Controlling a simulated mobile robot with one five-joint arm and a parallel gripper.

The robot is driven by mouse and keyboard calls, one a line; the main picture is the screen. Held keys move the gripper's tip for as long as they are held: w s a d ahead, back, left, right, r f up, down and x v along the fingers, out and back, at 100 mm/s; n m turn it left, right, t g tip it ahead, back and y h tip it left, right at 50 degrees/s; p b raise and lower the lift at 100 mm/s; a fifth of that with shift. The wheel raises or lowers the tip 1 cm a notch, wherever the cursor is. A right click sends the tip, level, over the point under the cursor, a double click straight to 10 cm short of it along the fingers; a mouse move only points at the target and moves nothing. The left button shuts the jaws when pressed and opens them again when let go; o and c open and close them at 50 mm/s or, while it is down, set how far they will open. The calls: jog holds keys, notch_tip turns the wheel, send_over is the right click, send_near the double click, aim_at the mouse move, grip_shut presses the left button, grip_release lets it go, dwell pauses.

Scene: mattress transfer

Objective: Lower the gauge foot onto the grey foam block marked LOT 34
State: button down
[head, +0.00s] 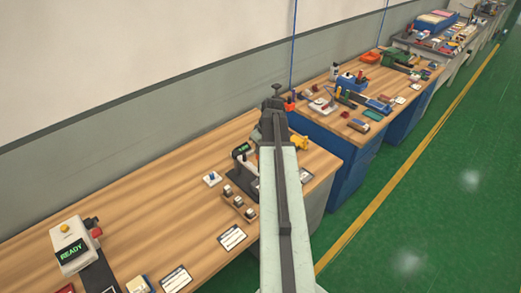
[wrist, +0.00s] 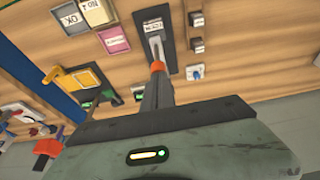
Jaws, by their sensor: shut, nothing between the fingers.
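My gripper (wrist: 157,72) shows in the wrist view with its fingers together at an orange tip, holding nothing. It is over a dark plate (wrist: 166,68) with a white label and a pale metal strip, which ends at the orange tip. I cannot tell whether they touch. A grey block (wrist: 72,17), a tan block (wrist: 97,12) and a pink block (wrist: 115,40), each with a white label, lie to the left. I cannot read LOT 34 on any label. I cannot single out the gauge foot. In the head view my arm hides much of this area.
Three small blocks (head: 238,201) and a white button piece (head: 211,178) lie left of my arm on the wooden bench. A yellow tool (head: 300,143) is to the right. A box reading READY (head: 72,247) stands at lower left. Bare wood (head: 120,210) lies between.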

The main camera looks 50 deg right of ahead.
notch_tip(320, 180, down, 3)
jog(key=b, duration=0.3)
jog(key=shift+r, duration=0.1)
jog(key=shift+r, duration=0.1)
jog(key=shift+r+p, duration=0.25)
jog(key=shift+p, duration=0.2)
jog(key=w+p+v, duration=0.1)
jog(key=p+v, duration=1.2)
jog(key=shift+r, duration=0.3)
